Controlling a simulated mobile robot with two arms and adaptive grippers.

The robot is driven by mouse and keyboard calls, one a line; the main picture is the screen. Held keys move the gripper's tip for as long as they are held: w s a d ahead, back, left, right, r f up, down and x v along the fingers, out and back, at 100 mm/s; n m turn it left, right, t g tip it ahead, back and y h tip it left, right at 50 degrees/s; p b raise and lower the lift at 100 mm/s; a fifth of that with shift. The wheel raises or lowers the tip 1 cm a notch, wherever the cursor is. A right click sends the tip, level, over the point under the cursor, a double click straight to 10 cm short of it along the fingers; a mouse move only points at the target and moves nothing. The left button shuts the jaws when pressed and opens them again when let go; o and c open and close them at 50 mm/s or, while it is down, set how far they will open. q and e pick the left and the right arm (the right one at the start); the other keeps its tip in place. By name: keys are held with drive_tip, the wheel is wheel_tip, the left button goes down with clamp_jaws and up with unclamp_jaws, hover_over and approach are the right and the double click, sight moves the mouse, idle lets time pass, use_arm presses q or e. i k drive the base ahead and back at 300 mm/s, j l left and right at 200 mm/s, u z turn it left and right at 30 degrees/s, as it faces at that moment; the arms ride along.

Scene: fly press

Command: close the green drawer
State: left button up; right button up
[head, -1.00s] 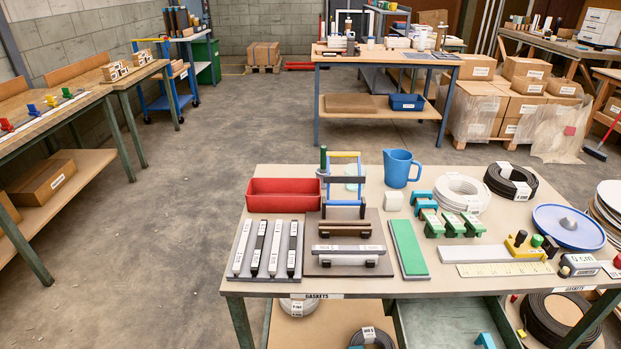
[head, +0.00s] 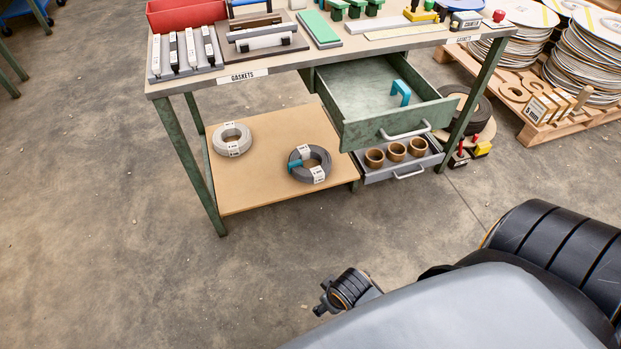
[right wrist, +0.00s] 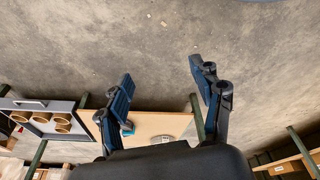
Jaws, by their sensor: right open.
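The green drawer (head: 385,100) is pulled out from under the workbench top in the head view. Its front panel (head: 370,131) carries a pale bar handle (head: 404,133). A teal bracket-shaped piece (head: 400,92) lies inside it. I cannot make out the green drawer in the right wrist view. My right gripper (right wrist: 160,69) is open and empty in the right wrist view, its two fingers spread over the floor and the low shelf. It appears apart from any drawer. My left gripper is not in view.
A grey drawer (head: 360,173) below is also out, holding three brown rings (head: 396,152); it also shows in the right wrist view (right wrist: 45,133). The bench's lower shelf (head: 262,185) holds two coils. A pallet (head: 545,128) stands right. The floor before the bench is clear.

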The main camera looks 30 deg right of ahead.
sight(355, 93)
drive_tip(key=z, duration=1.6)
